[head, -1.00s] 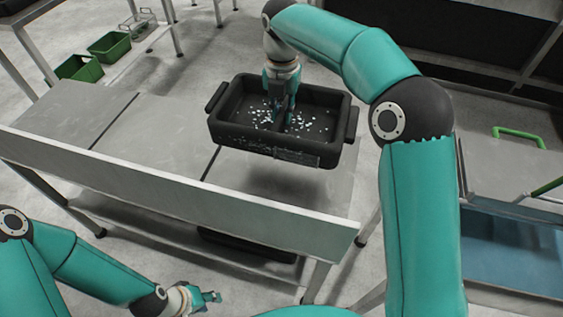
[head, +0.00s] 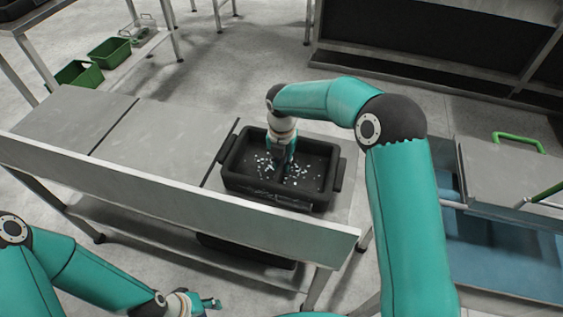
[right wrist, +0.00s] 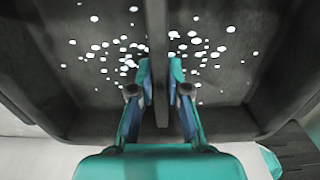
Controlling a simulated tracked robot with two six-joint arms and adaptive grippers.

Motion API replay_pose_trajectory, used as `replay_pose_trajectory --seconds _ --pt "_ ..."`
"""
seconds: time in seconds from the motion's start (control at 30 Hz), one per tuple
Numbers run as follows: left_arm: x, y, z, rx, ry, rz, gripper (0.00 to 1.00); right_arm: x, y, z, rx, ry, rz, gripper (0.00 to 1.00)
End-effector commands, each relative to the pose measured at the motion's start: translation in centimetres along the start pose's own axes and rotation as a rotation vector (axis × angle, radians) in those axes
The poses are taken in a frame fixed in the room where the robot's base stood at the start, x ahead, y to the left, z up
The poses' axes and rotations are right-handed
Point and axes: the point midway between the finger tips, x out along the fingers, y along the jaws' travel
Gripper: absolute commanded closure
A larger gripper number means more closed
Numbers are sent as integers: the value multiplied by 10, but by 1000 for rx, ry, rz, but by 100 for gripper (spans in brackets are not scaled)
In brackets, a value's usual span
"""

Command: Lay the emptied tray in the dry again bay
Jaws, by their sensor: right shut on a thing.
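The black tray (head: 262,193) has side handles, a raised bar across its middle and white specks on its floor. It is at the right-hand bay (head: 347,187) of the grey metal bench. I cannot tell whether its base fully touches the surface. My right gripper (head: 279,162) reaches into it from above. In the right wrist view the fingers (right wrist: 160,78) are shut on the middle bar of the tray (right wrist: 230,90). My left gripper (head: 209,304) is low at the bottom edge, in front of the bench; its fingers are too small to read.
The middle bay (head: 165,140) and left bay (head: 62,117) are bare, parted by dark lines. A raised metal lip (head: 150,192) runs along the bench's near side. Another black tray (head: 247,250) is on the shelf below. A blue basin (head: 500,250) stands at the right.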

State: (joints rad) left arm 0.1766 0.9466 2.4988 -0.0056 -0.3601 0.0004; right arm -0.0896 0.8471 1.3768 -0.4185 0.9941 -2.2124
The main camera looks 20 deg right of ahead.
Motion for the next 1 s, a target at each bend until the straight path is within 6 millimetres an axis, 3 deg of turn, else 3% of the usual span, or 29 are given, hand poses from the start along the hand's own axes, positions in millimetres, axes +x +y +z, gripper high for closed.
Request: replay_pose_trajectory --seconds 0.33,0.37,0.5,0.83,1.0 --pt "1 0 0 0 0 0 61 4 2 0 -1 -1 1 100" --pt "1 0 0 0 0 0 61 4 1 0 -1 -1 0 82" --pt "1 0 0 0 0 0 61 3 1 0 -1 -1 0 59" --pt "0 0 0 0 0 0 61 2 1 0 -1 -1 1 59" --pt "1 0 0 0 0 0 61 -12 2 0 -1 -4 2 59"
